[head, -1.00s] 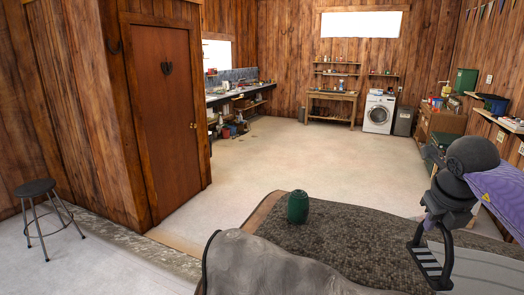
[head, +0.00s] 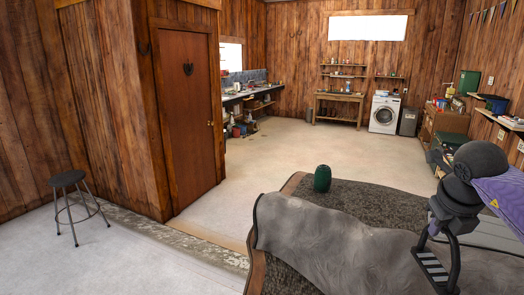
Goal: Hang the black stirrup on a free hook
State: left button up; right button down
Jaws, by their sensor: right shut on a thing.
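The black stirrup (head: 434,266), with a pale striped tread, hangs from my right gripper (head: 438,228) at the lower right of the head view. The fingertips are small and partly hidden by the wrist. My left gripper is not in view. No hook can be made out clearly in this view.
A stool (head: 67,179) stands at left near a brown door (head: 186,115). The pale floor (head: 270,155) beyond is open, up to a washing machine (head: 384,114).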

jog(key=shift+s+a+f+n+b, duration=0.3)
jog(key=shift+a+f+n+b, duration=0.15)
jog(key=shift+a+f+n, duration=0.3)
jog(key=s+a+f+n+g+y+b, duration=0.1)
jog(key=s+a+f+n+g+b, duration=0.2)
jog(key=a+f+n+b, duration=0.3)
jog(key=s+a+f+n+g+y+b, duration=0.2)
jog(key=a+f+n+b, duration=0.5)
jog(key=f+n, duration=0.6)
jog(key=s+a+f+n+g+y+b, duration=0.1)
jog(key=s+a+f+n+g+b, duration=0.2)
jog(key=n, duration=1.2)
jog(key=s+a+f+b, duration=0.2)
jog(key=a+f+b, duration=0.1)
jog(key=f+b, duration=0.2)
notch_tip(320, 180, down, 2)
jog(key=shift+a+f+g+y, duration=0.2)
jog(key=shift+a+g+y, duration=0.1)
jog(key=shift+g+y, duration=0.1)
